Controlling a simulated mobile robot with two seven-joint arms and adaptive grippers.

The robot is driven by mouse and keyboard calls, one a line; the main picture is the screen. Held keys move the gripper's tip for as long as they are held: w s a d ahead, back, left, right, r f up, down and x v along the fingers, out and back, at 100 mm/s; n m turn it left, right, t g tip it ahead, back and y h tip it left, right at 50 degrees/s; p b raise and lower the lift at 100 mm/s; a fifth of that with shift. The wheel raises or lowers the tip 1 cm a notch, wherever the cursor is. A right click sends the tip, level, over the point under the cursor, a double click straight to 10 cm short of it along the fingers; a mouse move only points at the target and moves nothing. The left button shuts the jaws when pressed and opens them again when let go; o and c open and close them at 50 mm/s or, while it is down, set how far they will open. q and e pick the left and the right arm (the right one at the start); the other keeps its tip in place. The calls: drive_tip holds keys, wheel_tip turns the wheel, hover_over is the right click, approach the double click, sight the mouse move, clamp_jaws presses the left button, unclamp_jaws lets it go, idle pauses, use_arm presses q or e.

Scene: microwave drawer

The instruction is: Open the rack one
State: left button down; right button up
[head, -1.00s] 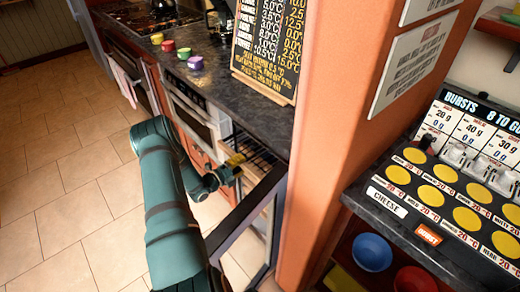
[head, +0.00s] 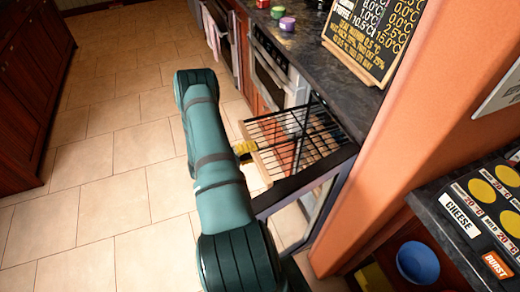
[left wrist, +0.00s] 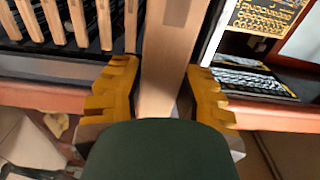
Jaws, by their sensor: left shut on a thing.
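The rack (head: 300,128) is a dark wire shelf with a pale wooden front strip (head: 263,168), and it stands pulled out of the cabinet under the counter. My left gripper (head: 243,150), with yellow fingertips, is at this front strip; my arm hides part of it. In the left wrist view, my left gripper (left wrist: 158,95) has its yellow fingers on both sides of the wooden strip (left wrist: 168,50), shut on it. My right gripper is not in view.
The dark-framed cabinet door (head: 305,180) stands open beside the rack. An orange pillar (head: 410,130) is close on the right. The counter (head: 320,55) holds small coloured jars and a menu board (head: 365,35). The tiled floor (head: 110,160) to the left is clear.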

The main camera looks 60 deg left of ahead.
use_arm(q)
drive_tip(key=c, duration=0.6)
unclamp_jaws()
drive_tip(key=shift+s, duration=0.15)
drive_tip(key=s, duration=0.8)
drive_tip(key=s+a, duration=0.1)
drive_tip(key=s, duration=0.2)
drive_tip(key=shift+s, duration=0.4)
